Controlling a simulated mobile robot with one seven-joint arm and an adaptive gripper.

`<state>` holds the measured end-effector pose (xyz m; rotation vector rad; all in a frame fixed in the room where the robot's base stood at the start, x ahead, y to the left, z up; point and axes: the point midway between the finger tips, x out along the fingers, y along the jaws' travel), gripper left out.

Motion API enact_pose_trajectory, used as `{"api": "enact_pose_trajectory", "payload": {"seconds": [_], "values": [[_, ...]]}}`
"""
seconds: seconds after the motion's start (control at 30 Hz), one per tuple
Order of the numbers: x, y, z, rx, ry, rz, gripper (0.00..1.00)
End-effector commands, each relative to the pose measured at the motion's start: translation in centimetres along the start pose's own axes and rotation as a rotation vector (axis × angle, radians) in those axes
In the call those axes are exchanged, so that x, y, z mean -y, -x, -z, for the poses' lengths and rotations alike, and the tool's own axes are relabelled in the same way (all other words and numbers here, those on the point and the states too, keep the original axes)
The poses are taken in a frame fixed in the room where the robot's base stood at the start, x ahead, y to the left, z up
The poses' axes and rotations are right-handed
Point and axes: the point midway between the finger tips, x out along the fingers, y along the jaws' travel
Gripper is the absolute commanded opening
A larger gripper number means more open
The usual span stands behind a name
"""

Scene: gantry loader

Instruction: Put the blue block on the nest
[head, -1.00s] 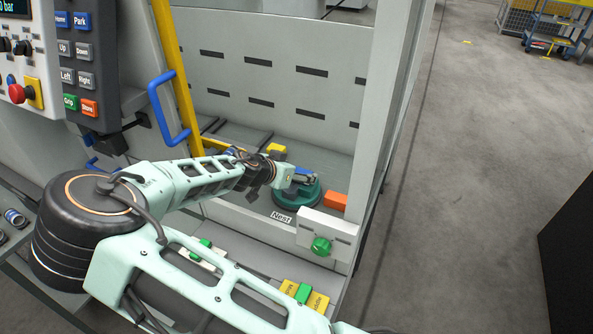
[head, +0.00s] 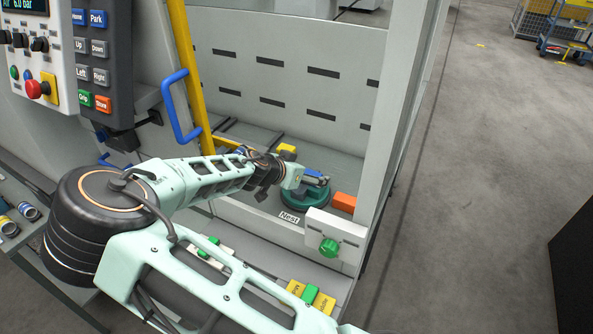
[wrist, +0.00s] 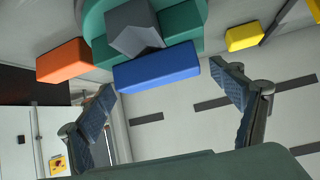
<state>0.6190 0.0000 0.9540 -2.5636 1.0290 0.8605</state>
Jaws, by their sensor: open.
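The nest (head: 291,203) is a round green fixture on the floor of the loader bay, behind a "Nest" label. In the wrist view its green base (wrist: 185,22) carries a grey angled piece. The blue block (wrist: 157,68) lies at the nest, right beside the grey piece and green steps; whether it is fully seated I cannot tell. My gripper (wrist: 168,100) is open, its two fingers apart and clear of the block's ends. In the head view my gripper (head: 312,180) is over the nest and partly hides the block.
An orange block (head: 343,201) lies right of the nest and a yellow block (head: 286,149) behind it. A white panel with a green knob (head: 329,247) stands in front. A yellow post (head: 186,70) and a blue handle (head: 180,105) rise left of my forearm.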

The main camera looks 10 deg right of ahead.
Motion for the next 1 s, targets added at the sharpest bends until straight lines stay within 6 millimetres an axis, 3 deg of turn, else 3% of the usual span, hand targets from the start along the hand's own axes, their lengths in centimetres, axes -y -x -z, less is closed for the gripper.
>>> {"api": "enact_pose_trajectory", "payload": {"seconds": [0.6,0.8,1.0], "values": [[0.1,10.2,-0.1,0.001,0.001,0.004,0.86],[0.1,11.6,-0.1,0.000,0.000,0.002,0.86],[0.0,11.9,0.0,0.000,-0.001,0.000,0.86]]}}
